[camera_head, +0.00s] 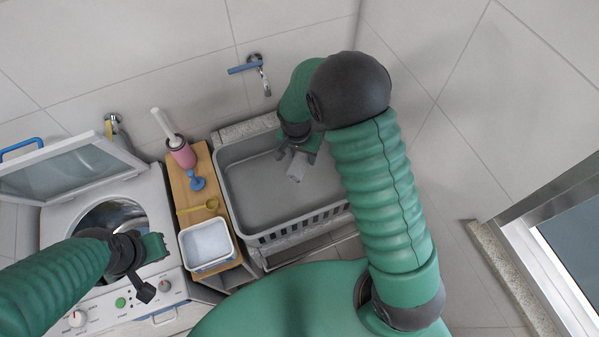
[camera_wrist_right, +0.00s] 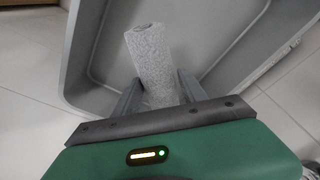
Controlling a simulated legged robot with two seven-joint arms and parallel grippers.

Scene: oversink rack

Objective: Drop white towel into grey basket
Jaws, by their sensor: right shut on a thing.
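The white towel (camera_wrist_right: 151,60) looks light grey and rolled. In the right wrist view it stands out between the two fingers of my right gripper (camera_wrist_right: 160,88), which is shut on it. In the head view the towel (camera_head: 298,167) hangs from my right gripper (camera_head: 293,155) over the grey basket (camera_head: 240,213). The basket is a large grey tub with a slotted front rim, and its visible floor is bare. It also shows in the right wrist view (camera_wrist_right: 88,50). My left gripper (camera_head: 148,268) is over the washing machine, and its finger opening is unclear.
A white washing machine (camera_head: 150,205) with its lid (camera_head: 70,170) raised stands at the left. A wooden board (camera_head: 184,207) beside the basket holds a pink brush holder (camera_head: 183,153), a blue item (camera_head: 196,183), a yellow spoon (camera_head: 200,208) and a white container (camera_head: 207,245). A tap (camera_head: 258,70) is on the wall behind.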

